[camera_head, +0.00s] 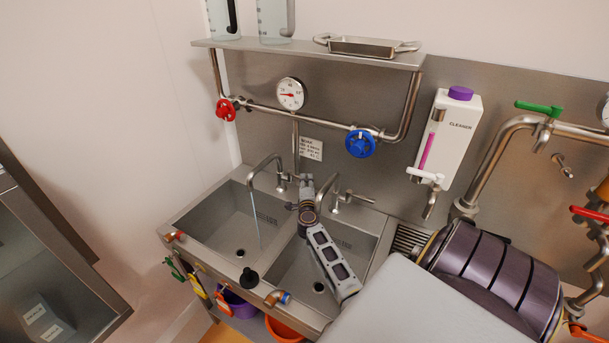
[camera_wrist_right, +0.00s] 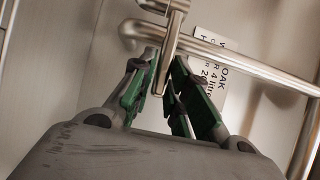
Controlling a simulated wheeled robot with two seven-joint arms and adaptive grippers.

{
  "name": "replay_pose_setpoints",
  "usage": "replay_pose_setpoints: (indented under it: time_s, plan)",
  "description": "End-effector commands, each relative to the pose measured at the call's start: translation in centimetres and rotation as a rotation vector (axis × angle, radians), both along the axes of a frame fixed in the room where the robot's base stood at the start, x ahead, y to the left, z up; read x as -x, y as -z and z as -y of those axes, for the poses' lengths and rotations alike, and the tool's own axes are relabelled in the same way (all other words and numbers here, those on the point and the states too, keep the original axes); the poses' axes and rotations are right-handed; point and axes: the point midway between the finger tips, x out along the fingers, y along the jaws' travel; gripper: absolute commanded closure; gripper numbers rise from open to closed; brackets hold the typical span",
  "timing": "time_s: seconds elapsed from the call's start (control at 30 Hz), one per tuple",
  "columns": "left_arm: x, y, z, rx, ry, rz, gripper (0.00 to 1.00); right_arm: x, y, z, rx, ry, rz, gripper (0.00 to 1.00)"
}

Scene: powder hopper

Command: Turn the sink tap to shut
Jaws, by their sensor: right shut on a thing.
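The double steel sink (camera_head: 185,222) stands against the back wall. The left tap (camera_head: 265,160) is a curved spout over the left basin, and a thin stream of water (camera_head: 256,212) falls from it. The right tap (camera_head: 325,183) stands over the right basin, with a lever (camera_head: 358,196) pointing right; no stream shows under it. My right gripper (camera_head: 305,181) is between the two taps, beside the left tap's base. In the right wrist view its green-padded fingers (camera_wrist_right: 168,85) are shut on a metal tap lever (camera_wrist_right: 168,50). My left gripper is not in view.
A pipe with a red valve wheel (camera_head: 226,109), a blue valve wheel (camera_head: 360,143) and a dial gauge (camera_head: 290,93) runs above the sink. A shelf (camera_head: 300,50) is higher. A white cleaner dispenser (camera_head: 447,135) hangs right. A dark drum (camera_head: 495,275) is at lower right.

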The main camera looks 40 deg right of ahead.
Motion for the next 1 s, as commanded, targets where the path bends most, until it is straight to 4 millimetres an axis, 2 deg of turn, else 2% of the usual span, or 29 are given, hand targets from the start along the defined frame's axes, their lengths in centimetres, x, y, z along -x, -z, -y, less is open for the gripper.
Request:
replay_pose_setpoints:
  time_s: [0.03,0.47,0.8,0.83,1.0]
  plan:
    - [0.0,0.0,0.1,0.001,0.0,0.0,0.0,0.1,-0.3,0.7,0.003,0.005,0.002,1.0]
    - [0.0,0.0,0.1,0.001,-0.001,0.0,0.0,0.0,-0.5,1.1,0.006,0.005,0.004,1.0]
    - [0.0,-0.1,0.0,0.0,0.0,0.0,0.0,-0.6,-0.8,2.6,0.007,0.002,0.009,0.98]
    - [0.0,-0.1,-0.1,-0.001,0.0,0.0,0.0,-0.6,-0.8,2.7,0.007,0.002,0.009,0.79]
    - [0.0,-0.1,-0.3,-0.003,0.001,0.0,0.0,-0.6,-1.0,2.6,0.008,0.003,0.011,0.61]
